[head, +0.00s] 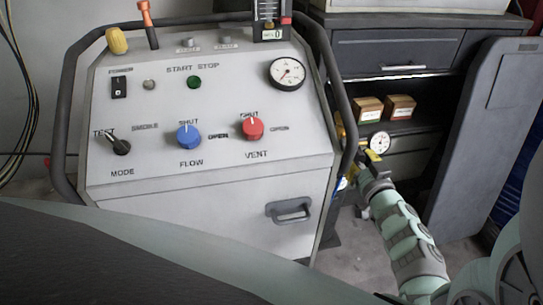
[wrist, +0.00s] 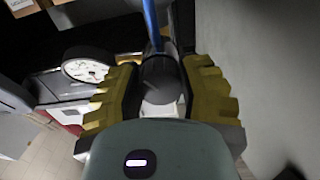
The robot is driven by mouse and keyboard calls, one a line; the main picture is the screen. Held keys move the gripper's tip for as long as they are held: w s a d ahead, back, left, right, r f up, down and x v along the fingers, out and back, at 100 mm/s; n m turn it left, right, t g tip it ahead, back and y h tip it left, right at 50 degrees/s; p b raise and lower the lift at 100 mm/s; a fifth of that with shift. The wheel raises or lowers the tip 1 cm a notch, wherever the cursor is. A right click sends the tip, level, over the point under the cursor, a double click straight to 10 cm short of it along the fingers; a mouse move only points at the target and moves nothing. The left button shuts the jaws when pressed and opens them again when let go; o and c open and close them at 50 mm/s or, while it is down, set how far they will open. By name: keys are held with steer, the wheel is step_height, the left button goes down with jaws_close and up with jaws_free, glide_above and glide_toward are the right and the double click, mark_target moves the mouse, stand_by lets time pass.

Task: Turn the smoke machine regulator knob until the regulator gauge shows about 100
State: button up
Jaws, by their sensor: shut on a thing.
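The regulator gauge (head: 380,142) is a small round white dial beside the right side of the smoke machine in the head view. It also shows, tilted, left of the fingers in the wrist view (wrist: 90,65). Its markings are too small to read. My gripper (wrist: 158,82) has yellow ribbed fingers on either side of a dark round knob (wrist: 160,78) and is shut on it. A blue hose runs up from behind the knob. In the head view my gripper (head: 362,172) is just below the gauge, and the knob is hidden there.
The smoke machine panel (head: 215,105) carries a blue FLOW knob (head: 189,136), a red VENT knob (head: 252,127) and another gauge (head: 286,73). Its dark tube frame passes close to my gripper. A grey cabinet door (head: 480,135) stands open at right. Small boxes (head: 385,107) sit on a shelf.

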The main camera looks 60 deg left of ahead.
steer(key=shift+r+m+p, duration=0.1)
steer(key=shift+m+p, duration=0.2)
steer(key=shift+p, duration=0.35)
steer(key=m+p, duration=0.2)
steer(key=p, duration=0.2)
steer(key=shift+d+r, duration=0.1)
steer(key=m+p, duration=0.1)
steer(key=p, duration=0.1)
steer(key=m+p, duration=0.1)
steer(key=m, duration=0.1)
steer(key=shift+f+m+p, duration=0.25)
steer(key=shift+m+p, duration=0.05)
steer(key=shift+p, duration=0.1)
steer(key=shift+f+m, duration=0.2)
steer(key=shift+m, duration=1.8)
steer(key=shift+m+b, duration=0.75)
steer(key=shift+m, duration=0.35)
steer(key=shift+r+m, duration=0.1)
steer(key=shift+m, duration=0.2)
steer(key=o, duration=1.2)
steer(key=shift+r, duration=0.15)
steer(key=shift+s, duration=0.1)
